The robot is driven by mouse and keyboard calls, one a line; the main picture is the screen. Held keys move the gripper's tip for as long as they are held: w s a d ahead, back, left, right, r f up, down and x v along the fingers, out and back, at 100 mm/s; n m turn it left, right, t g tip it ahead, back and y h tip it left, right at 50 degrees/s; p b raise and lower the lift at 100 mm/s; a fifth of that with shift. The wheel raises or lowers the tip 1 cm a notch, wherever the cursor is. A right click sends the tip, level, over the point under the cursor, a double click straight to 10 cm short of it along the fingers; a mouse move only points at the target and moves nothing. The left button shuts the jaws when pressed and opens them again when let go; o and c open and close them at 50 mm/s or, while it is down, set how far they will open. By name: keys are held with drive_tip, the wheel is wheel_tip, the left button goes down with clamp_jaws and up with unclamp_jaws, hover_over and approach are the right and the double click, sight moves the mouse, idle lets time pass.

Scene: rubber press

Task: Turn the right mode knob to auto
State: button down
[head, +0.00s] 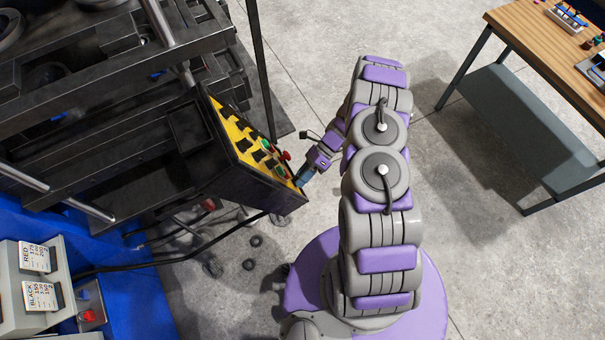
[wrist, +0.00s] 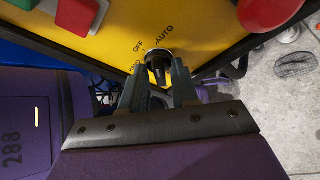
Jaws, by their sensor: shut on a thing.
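The yellow control panel (head: 231,127) faces my arm in the head view; it also fills the top of the wrist view (wrist: 105,30). In the wrist view, a black mode knob with a silver ring (wrist: 158,56) sits near the panel's lower edge. OFF is printed at its upper left and AUTO at its upper right; a third label at left is partly hidden. My gripper (wrist: 157,76) has its two fingers on either side of the knob and is shut on it. I cannot tell which label the knob points to. In the head view my gripper (head: 304,176) is at the panel's lower right corner, hiding the knob.
A red button (wrist: 268,12) stands out close to the right of the knob, and a red square button (wrist: 75,14) is at upper left. The dark press frame (head: 110,90) is behind the panel. A wooden workbench (head: 530,40) stands far right. Open floor (head: 470,170) lies between.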

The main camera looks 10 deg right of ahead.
drive_tip(key=shift+w+m, duration=0.15)
drive_tip(key=shift+m, duration=0.45)
drive_tip(key=c, duration=1.2)
unclamp_jaws()
drive_tip(key=shift+w, duration=0.1)
drive_tip(key=v, duration=0.5)
drive_tip(key=b+v, duration=0.1)
drive_tip(key=v, duration=1.1)
drive_tip(key=shift+w+d+f+b, duration=0.2)
drive_tip(key=shift+b, duration=0.15)
